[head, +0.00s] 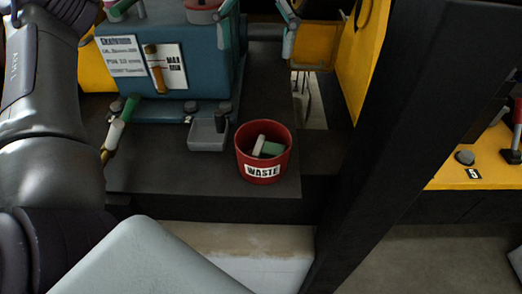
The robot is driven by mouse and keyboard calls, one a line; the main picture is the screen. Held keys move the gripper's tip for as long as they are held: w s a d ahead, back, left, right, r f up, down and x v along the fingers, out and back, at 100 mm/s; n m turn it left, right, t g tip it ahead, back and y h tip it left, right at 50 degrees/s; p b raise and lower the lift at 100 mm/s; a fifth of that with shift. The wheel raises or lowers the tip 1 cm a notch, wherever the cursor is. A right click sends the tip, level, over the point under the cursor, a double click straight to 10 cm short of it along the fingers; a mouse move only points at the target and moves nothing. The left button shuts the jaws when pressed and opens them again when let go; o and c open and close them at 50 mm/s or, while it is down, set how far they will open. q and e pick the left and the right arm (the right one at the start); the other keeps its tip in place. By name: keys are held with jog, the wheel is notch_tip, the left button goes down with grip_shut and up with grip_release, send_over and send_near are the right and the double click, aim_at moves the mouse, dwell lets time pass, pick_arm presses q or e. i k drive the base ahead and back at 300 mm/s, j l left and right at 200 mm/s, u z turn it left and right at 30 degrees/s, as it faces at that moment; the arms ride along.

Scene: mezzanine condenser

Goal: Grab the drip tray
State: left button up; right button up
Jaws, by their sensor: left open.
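The drip tray (208,136) is a small, shallow grey open tray. It sits on the dark bench top in front of the blue machine (185,70), just left of the red waste bin. It looks empty, and nothing of mine touches it. My left arm comes up along the left edge of the head view. My left gripper (65,14) shows only in part at the top left corner, open, above and left of the tray and well apart from it. Its fingertips are hard to make out. My right gripper is not in view.
The red bin (264,166) marked WASTE stands close on the tray's right, holding green and pale pieces. A valve handle (118,127) sticks out left of the tray. A dark post (410,130) rises on the right. The bench in front of the tray is clear.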

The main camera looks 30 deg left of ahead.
aim_at(204, 134)
jog(key=k, duration=1.5)
